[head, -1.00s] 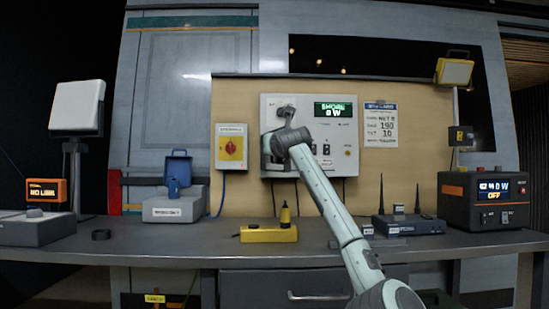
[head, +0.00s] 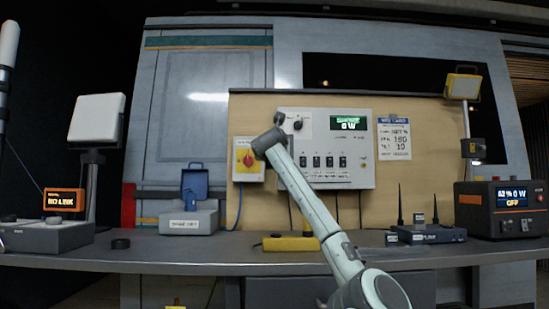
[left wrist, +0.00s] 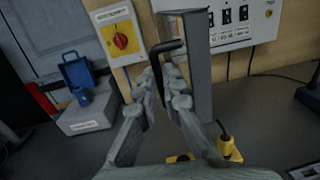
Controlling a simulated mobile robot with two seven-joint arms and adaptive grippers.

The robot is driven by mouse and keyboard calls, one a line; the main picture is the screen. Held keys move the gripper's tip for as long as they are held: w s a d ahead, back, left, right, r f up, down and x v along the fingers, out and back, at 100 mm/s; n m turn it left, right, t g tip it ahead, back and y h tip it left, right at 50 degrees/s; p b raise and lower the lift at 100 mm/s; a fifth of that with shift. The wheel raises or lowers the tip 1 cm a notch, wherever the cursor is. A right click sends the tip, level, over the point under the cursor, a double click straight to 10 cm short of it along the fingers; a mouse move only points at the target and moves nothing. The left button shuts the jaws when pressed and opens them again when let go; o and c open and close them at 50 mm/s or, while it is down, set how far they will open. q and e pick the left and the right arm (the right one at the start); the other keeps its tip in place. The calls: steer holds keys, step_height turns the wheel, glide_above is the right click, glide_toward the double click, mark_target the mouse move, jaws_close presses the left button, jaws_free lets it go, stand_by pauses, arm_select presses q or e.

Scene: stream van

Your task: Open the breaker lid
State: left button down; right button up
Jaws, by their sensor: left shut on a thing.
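The breaker panel (head: 355,178) is a pale box on the tan board, with a row of dark switches (head: 317,161) uncovered; they also show in the left wrist view (left wrist: 227,15). The grey breaker lid (left wrist: 198,75) stands out from the panel's left side, seen nearly edge-on in the left wrist view. A black bent handle (left wrist: 163,47) is at the lid's left. My left gripper (left wrist: 165,82) is shut on this handle. In the head view my left arm's dark wrist covers the gripper and most of the lid. My right gripper is not in view.
A yellow box with a red rotary switch (head: 248,159) is close left of the lid. Below, a yellow device (head: 291,244) sits on the grey bench (head: 190,262). A blue-lidded grey box (head: 190,221) stands left, a router (head: 440,235) right.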

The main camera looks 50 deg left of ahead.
arm_select(q)
steer(key=shift+r, duration=0.2)
steer(key=c, duration=1.6)
jaws_free()
steer(key=shift+f, duration=0.15)
steer(key=shift+c, duration=0.2)
steer(key=v, duration=1.2)
steer(key=shift+a+f, duration=0.1)
steer(key=shift+f, duration=0.05)
